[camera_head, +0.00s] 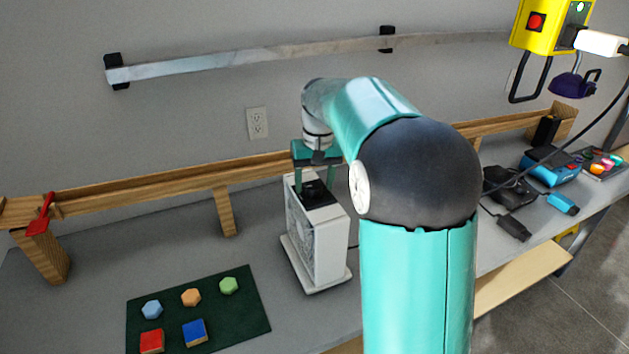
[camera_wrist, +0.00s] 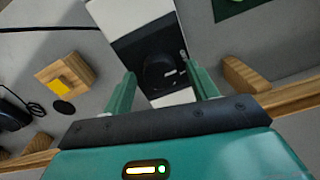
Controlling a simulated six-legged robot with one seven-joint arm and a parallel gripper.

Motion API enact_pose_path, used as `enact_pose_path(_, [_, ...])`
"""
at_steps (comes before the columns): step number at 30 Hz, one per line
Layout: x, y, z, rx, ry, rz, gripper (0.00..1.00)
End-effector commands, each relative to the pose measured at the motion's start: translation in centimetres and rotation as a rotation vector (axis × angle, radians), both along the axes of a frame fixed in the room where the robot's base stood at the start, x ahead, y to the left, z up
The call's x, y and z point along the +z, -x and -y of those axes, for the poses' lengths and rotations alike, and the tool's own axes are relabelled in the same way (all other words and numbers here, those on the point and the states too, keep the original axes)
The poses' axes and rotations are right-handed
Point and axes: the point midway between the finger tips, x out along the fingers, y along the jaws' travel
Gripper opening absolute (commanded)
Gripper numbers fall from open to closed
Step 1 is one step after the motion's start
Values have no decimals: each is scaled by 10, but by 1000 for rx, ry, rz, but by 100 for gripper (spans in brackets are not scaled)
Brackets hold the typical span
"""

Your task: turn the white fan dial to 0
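The white fan (camera_head: 318,240) stands upright on the grey bench, with its grille facing left. Its black dial (camera_wrist: 160,70) sits on a dark panel on the fan's top and shows in the wrist view between and beyond my fingers. My gripper (camera_head: 313,178) is over the fan's top, pointing down. In the wrist view my gripper (camera_wrist: 160,88) has its two green fingers spread apart, one on each side of the dial. I cannot tell whether they touch it. The dial's number marks are too small to read.
A dark green mat (camera_head: 250,318) with several coloured blocks lies left of the fan. A wooden rail (camera_head: 150,188) runs along the wall behind it. Black and blue devices (camera_head: 550,168) lie on the right of the bench. A yellow box (camera_head: 545,25) hangs at upper right.

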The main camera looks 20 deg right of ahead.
Motion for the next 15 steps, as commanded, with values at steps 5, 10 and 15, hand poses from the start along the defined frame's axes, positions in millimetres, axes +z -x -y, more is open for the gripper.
enact_pose_path(5, [-1,0,0,-1,0,-1,58])
enact_pose_path(10, [9,0,1,-1,0,0,58])
enact_pose_path(15, [39,0,3,-1,1,3,58])
